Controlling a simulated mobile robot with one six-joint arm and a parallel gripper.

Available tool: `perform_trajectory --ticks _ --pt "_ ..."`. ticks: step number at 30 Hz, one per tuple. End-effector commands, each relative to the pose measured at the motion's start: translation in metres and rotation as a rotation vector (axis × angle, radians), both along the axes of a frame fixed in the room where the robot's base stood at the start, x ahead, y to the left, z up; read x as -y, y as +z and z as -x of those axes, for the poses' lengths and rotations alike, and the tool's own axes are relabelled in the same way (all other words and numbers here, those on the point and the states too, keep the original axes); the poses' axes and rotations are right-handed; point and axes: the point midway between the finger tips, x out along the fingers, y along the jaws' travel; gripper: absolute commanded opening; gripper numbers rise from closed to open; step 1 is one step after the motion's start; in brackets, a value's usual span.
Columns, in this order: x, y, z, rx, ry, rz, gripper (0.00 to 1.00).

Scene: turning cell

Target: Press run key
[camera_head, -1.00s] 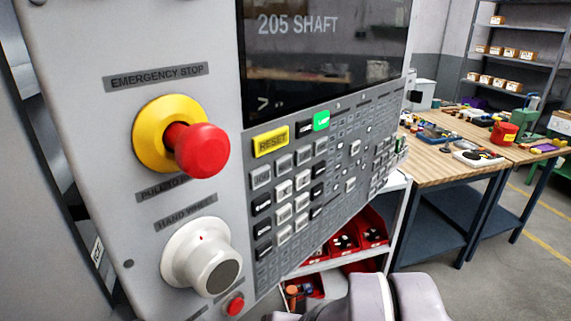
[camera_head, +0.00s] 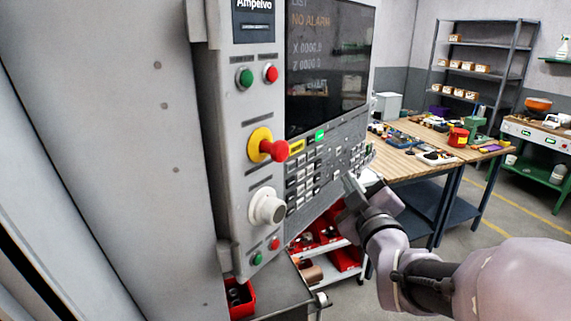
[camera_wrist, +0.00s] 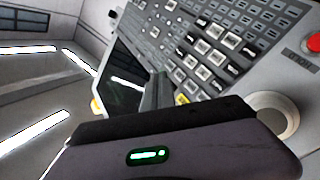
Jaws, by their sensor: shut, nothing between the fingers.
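The grey control panel (camera_head: 238,190) stands at the centre, with a keypad (camera_head: 325,165) below its dark screen (camera_head: 325,55). A green key (camera_head: 320,136) sits at the keypad's top edge, beside a yellow key (camera_head: 297,146). Round green buttons sit high (camera_head: 246,78) and low (camera_head: 257,259) on the panel, each beside a red one. No run label is readable. My gripper (camera_head: 352,184) is shut and empty, in front of the keypad's lower right part. The wrist view shows its fingers (camera_wrist: 157,92) over the panel; any contact cannot be told.
A red emergency stop (camera_head: 273,150) and a white hand wheel (camera_head: 268,207) stick out left of the keypad. Red bins (camera_head: 345,256) are below the panel. A wooden workbench (camera_head: 405,152) with tools stands behind at right.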

Motion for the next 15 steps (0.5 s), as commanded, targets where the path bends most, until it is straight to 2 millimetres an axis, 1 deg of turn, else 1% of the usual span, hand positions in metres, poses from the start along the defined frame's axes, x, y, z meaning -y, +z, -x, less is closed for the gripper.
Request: perform_trajectory --ticks 3,15 --pt "-0.0027 0.0075 -0.0042 0.038 0.018 0.046 0.00" --pt "-0.0060 0.0086 -0.0066 0.046 0.022 0.053 0.00"
